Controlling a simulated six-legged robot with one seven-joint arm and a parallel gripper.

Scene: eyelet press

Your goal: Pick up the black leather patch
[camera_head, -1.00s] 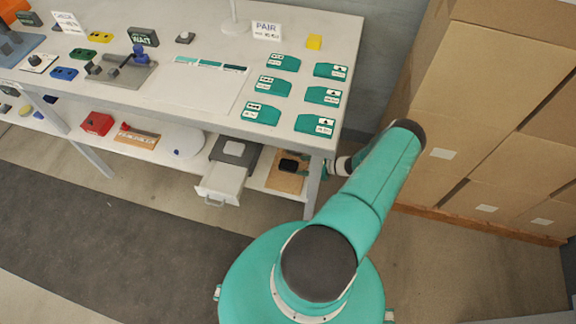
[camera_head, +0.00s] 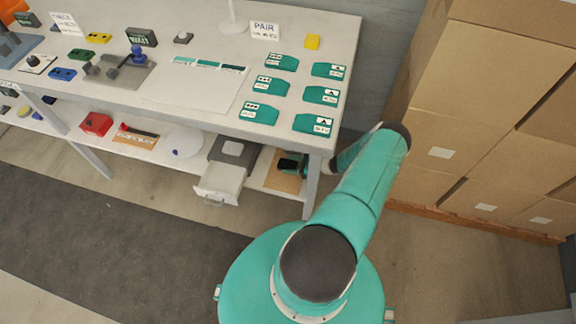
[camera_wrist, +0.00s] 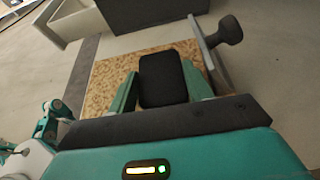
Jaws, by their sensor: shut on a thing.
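The black leather patch (camera_wrist: 162,80) is a dark rounded rectangle in the wrist view, over a speckled cork-coloured board (camera_wrist: 105,70). My gripper (camera_wrist: 160,92) has its teal fingers on both sides of the patch and is shut on it. In the head view my gripper (camera_head: 298,167) reaches under the table top at the right end of the lower shelf, by the tan board (camera_head: 283,180). The patch itself is hard to tell from the gripper there. I cannot tell whether the patch touches the board.
An open drawer (camera_head: 218,184) stands left of the board. A table leg (camera_head: 312,185) is close to my forearm. The table top (camera_head: 200,98) above holds several teal pieces. Stacked cardboard boxes (camera_head: 470,110) stand at the right.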

